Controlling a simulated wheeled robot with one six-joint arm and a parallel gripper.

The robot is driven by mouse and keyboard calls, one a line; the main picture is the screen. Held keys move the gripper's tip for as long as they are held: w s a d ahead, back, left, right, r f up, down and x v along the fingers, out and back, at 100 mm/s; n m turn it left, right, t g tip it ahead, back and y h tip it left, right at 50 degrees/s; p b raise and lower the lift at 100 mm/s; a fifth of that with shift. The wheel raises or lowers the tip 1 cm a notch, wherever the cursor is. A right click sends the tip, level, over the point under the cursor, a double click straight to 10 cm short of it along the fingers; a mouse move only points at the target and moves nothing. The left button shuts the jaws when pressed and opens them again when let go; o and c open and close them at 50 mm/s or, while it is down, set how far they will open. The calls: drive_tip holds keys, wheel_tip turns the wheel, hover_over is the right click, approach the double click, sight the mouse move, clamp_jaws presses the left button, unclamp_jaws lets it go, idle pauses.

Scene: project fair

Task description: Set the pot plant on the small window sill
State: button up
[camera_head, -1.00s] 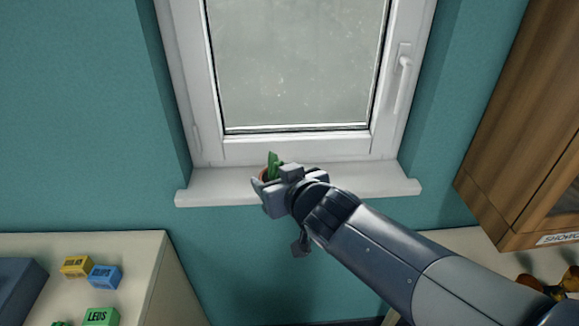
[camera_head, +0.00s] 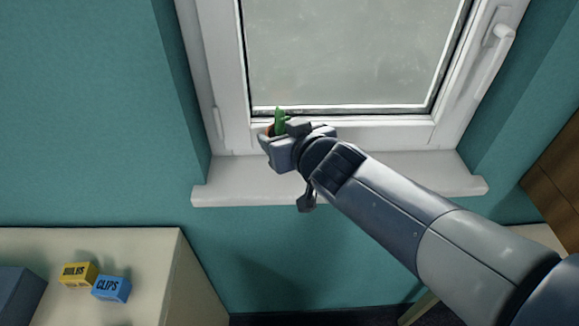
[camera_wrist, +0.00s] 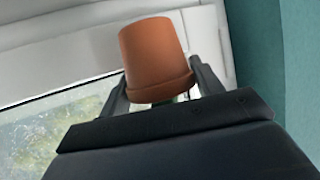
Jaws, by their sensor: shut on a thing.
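The pot plant is a small terracotta pot with a green plant. In the head view only the green plant (camera_head: 279,121) and a sliver of the pot show past my gripper (camera_head: 272,134). In the wrist view the pot (camera_wrist: 154,58) sits between the two fingers of my gripper (camera_wrist: 158,82), which is shut on it. The pot appears upside down in that view, and most of the plant is hidden. The white window sill (camera_head: 420,172) lies below the window. In the head view the pot appears above the sill's back part; I cannot tell its exact height over the sill.
The window frame (camera_head: 225,75) rises behind the sill, with a handle (camera_head: 490,62) at the right. The visible sill is bare. A pale table (camera_head: 130,250) at lower left holds a yellow box (camera_head: 79,274) and a blue box (camera_head: 111,289). A wooden cabinet (camera_head: 555,165) stands at right.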

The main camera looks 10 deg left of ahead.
drive_tip(key=shift+f+b, duration=2.65)
drive_tip(key=shift+f, duration=0.5)
drive_tip(key=shift+f, duration=0.1)
drive_tip(key=o, duration=1.1)
